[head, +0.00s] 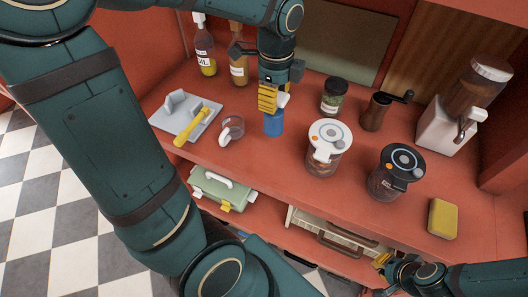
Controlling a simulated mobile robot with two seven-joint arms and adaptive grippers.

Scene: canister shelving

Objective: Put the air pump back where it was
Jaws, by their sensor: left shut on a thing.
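My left gripper (270,99) points down over the middle of the counter, its yellow fingers shut on a small blue object with a white part, which looks like the air pump (273,124). The fingers hide its upper part. I cannot tell whether its lower end touches the counter. A canister with a white lid (329,133) stands to its right, and a canister with a black lid (402,160) stands further right. My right gripper (381,262) is low at the counter's front edge, apart from the pump; its finger opening is unclear.
Bottles (204,58), a jar (334,97), a hand grinder (374,112) and a larger grinder (446,127) stand behind. A yellow sponge (442,218) lies front right.

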